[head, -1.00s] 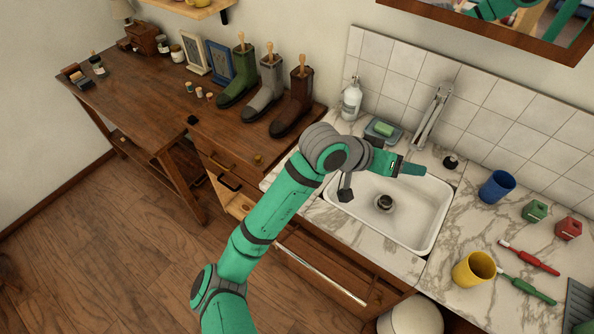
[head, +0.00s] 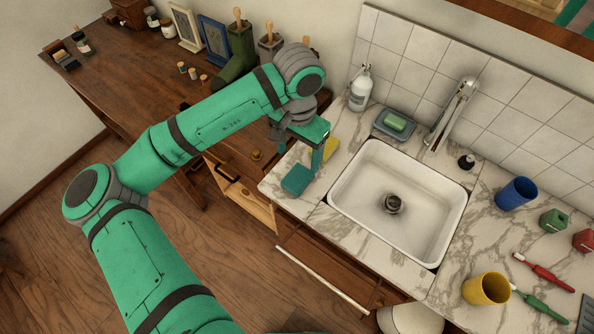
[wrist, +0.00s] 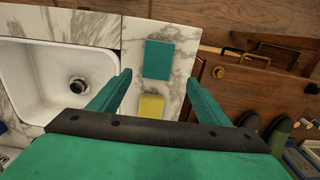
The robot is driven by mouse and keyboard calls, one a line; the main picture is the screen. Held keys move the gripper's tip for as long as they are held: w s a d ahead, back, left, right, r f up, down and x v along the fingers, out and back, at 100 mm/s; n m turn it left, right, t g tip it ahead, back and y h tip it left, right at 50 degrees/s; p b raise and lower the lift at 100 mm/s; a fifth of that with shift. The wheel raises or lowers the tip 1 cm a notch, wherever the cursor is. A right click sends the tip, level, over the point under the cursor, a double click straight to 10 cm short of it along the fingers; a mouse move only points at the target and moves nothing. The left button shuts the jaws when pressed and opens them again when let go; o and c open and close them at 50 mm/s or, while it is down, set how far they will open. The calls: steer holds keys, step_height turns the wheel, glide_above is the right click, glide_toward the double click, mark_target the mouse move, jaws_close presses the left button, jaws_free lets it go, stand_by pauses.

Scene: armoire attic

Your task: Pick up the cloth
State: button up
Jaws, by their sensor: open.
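A teal rectangular piece, which looks like the folded cloth (head: 297,179), lies flat on the marble counter to the left of the sink. It shows in the wrist view (wrist: 158,59) too, beyond and between my fingertips. My gripper (head: 299,158) is open and empty above this strip of counter, pointing down. In the wrist view my gripper (wrist: 160,78) has its two fingers wide apart, with the cloth near the line between them. A yellow sponge-like block (head: 331,148) lies close to the cloth, partly behind a finger in the head view.
The white sink (head: 345,205) is just right of the cloth. A soap dish (head: 394,124), a dispenser (head: 360,92) and the faucet (head: 455,105) stand behind. Cups and toothbrushes are on the right counter.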

mark_target(298, 176)
steer(key=f, duration=0.1)
steer(key=s+f, duration=0.1)
steer(key=f, duration=0.1)
steer(key=shift+d, duration=0.15)
steer(key=shift+f, duration=2.6)
steer(key=c, duration=1.1)
